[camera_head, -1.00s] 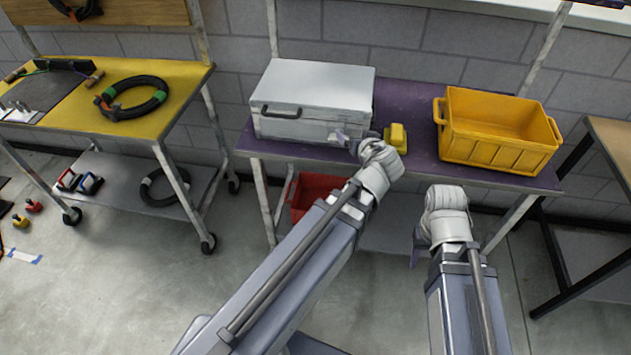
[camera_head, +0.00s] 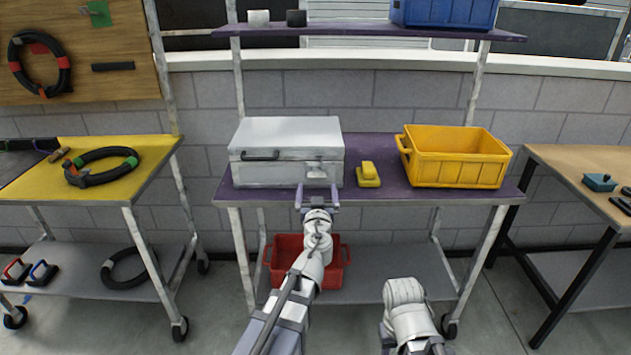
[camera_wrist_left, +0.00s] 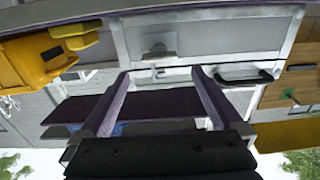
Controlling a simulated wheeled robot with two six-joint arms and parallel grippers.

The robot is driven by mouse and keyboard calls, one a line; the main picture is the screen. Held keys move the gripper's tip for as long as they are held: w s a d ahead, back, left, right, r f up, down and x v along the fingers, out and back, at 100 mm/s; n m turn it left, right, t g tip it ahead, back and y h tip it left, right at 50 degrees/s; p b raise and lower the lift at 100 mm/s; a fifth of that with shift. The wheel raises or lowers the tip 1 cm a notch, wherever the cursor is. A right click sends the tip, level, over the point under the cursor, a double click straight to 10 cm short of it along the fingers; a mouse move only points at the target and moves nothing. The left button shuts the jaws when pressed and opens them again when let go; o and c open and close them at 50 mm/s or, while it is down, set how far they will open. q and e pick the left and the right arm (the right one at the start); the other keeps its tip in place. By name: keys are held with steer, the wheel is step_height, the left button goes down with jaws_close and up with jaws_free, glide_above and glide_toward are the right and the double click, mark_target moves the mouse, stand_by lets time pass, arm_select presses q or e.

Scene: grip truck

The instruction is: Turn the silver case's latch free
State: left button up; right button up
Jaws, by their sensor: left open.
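The silver case (camera_head: 287,137) sits closed on the left of the purple shelf. Its latch (camera_head: 317,174) is on the front face, right of the black handle (camera_head: 261,155). In the left wrist view, which looks upside down, the latch (camera_wrist_left: 157,48) is a small metal plate with a tab. My left gripper (camera_head: 317,188) is just in front of the latch, with its two fingers apart and nothing between them. In the wrist view the left gripper (camera_wrist_left: 160,73) frames the latch area; contact cannot be told. My right arm is low at front right, with its jaws hidden.
A yellow block-like object (camera_head: 368,175) stands close right of the case. A yellow crate (camera_head: 455,170) is further right on the purple shelf. A red bin (camera_head: 340,270) is on the lower shelf. An upper shelf (camera_head: 370,32) holds a blue crate (camera_head: 445,12).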

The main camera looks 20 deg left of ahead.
mark_target(317, 177)
arm_select(q)
steer(key=x, duration=0.7)
steer(key=shift+f, duration=0.1)
steer(key=c, duration=1.3)
